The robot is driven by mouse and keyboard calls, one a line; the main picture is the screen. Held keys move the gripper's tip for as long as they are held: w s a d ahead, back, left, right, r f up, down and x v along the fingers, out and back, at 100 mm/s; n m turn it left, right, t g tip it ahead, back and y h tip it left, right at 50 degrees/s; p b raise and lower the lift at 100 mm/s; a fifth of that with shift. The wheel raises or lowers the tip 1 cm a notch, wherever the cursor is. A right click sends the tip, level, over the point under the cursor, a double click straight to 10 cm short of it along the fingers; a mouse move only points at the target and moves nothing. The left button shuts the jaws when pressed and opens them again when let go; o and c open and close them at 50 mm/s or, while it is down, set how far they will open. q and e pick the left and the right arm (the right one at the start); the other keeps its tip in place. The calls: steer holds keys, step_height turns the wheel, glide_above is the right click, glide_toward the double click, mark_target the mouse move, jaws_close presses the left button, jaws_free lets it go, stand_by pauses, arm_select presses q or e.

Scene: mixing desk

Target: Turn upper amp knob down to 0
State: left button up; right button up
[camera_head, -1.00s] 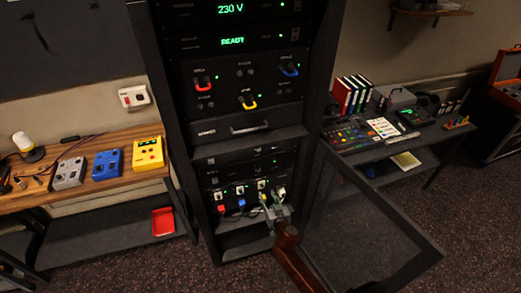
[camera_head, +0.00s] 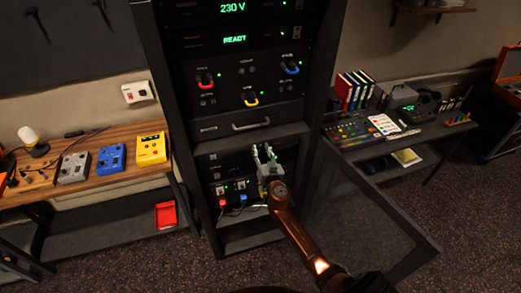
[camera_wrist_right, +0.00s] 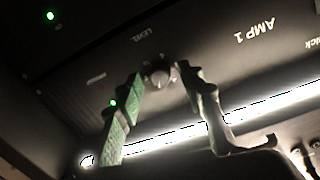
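The amp panel, lettered "AMP 1" (camera_wrist_right: 254,31) and "LEVEL", fills much of the right wrist view. A small round knob (camera_wrist_right: 160,76) sits beside "LEVEL". My right gripper (camera_wrist_right: 162,79) has its two fingers apart, with the tips on either side of this knob; the right finger looks very near it, and contact cannot be told. In the head view my right gripper (camera_head: 264,150) reaches into the lower part of the rack and hides the knob. The knob's pointer is too unclear to read. My left gripper is not in view.
The rack (camera_head: 172,110) stands in the centre, with its glass door (camera_head: 375,225) swung open to the right. Red and blue plugs (camera_head: 243,197) sit below the amp. A drawer handle (camera_head: 250,125) is above. A bench with pedals (camera_head: 110,158) stands left.

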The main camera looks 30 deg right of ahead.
steer(key=shift+c, duration=0.7)
jaws_close()
